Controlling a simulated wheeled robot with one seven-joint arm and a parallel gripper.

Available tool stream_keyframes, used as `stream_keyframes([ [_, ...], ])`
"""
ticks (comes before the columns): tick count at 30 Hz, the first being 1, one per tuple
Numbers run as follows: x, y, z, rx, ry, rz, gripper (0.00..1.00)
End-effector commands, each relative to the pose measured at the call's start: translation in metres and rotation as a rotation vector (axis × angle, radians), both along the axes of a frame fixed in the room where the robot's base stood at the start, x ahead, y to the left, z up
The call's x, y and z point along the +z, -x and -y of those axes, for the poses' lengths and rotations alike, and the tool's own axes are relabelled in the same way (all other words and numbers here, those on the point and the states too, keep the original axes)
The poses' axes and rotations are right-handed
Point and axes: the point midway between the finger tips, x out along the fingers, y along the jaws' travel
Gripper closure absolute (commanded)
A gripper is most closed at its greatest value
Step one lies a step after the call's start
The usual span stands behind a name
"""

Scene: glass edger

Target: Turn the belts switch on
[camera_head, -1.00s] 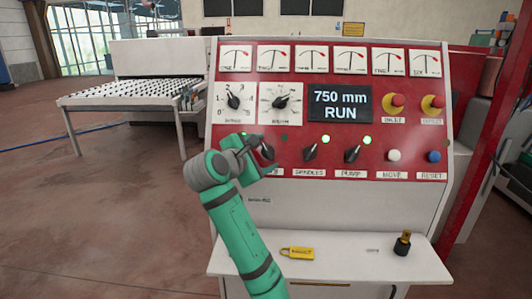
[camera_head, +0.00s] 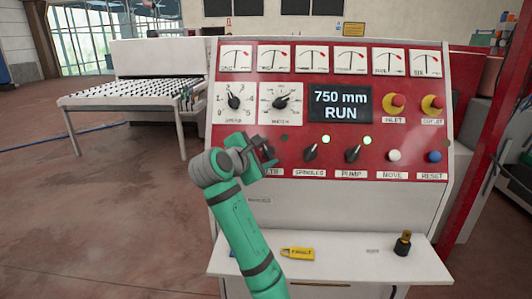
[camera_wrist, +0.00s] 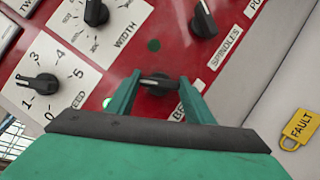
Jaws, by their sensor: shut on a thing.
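The belts switch (camera_wrist: 158,84) is a black rotary knob on the red panel. In the wrist view it sits between the two green fingers of my gripper (camera_wrist: 158,97), which are shut on it. In the head view my gripper (camera_head: 264,155) is at the panel's lower left and partly covers the switch and its label. The label (camera_wrist: 189,99) is also partly hidden by a finger in the wrist view. The small lamp (camera_head: 284,138) up and right of the switch is dark.
The spindles switch (camera_head: 310,152) and pump switch (camera_head: 353,154) stand to the right, each with a lit green lamp. The display (camera_head: 340,104) reads 750 mm RUN. A yellow fault tag (camera_head: 297,253) and a black knob-like piece (camera_head: 402,243) are on the shelf below.

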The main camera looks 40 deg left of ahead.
Motion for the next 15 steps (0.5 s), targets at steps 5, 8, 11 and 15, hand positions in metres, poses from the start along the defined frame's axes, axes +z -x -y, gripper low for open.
stream_keyframes([
  [5,0.0019,0.0001,-0.0017,-0.035,-0.057,-0.033,0.75],
  [8,0.0019,0.0005,-0.0027,-0.069,-0.108,-0.065,0.75],
  [11,0.0027,0.0006,-0.0029,-0.11,-0.17,-0.104,0.75],
  [15,0.0029,0.0002,-0.0027,-0.174,-0.267,-0.164,0.75],
])
